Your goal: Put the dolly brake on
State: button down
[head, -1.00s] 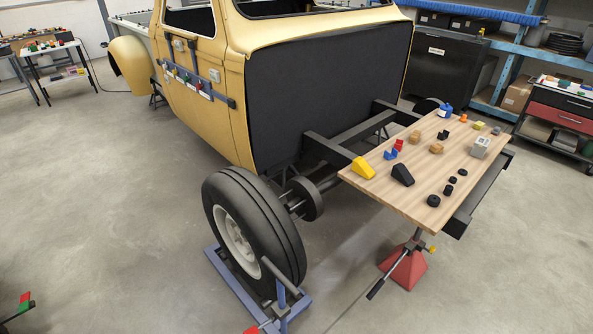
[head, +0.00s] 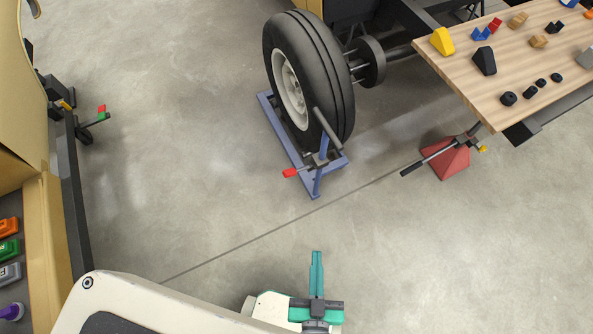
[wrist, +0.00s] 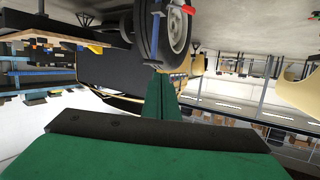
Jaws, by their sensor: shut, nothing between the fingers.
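A blue wheel dolly (head: 288,148) sits on the floor around the base of a black tyre (head: 330,75) with a pale rim. A red-tipped lever (head: 290,172) sticks out to the left from the dolly's near end; it looks like the brake pedal. The red tip (wrist: 188,9) also shows at the top of the wrist view. My gripper (head: 316,254) has green fingers pressed together and empty. It is in front of the dolly, clearly apart from it. In the wrist view the shut fingers (wrist: 162,82) point toward the wheel.
A wooden board (head: 500,75) with small blocks overhangs at the right, above a red stand (head: 446,162) with a long handle (head: 425,160). At the left, a dark caster with a red and green pedal (head: 102,113) stands by a tan panel. Floor between is clear.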

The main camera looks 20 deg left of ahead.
jog(key=w+d+f+n+g+y, duration=0.1)
jog(key=w+d+f+n+y, duration=0.15)
jog(key=w+f, duration=0.35)
jog(key=g+y, duration=0.3)
jog(key=y, duration=0.3)
send_over(299, 169)
jog(key=s, duration=0.3)
notch_tip(299, 169, down, 13)
jog(key=shift+h, duration=0.25)
jog(key=shift+s+f, duration=0.25)
jog(key=shift+f, duration=0.4)
jog(key=shift+s+f, duration=0.2)
jog(key=shift+f, duration=0.45)
jog(key=shift+s+f, duration=0.25)
jog(key=shift+f, duration=0.4)
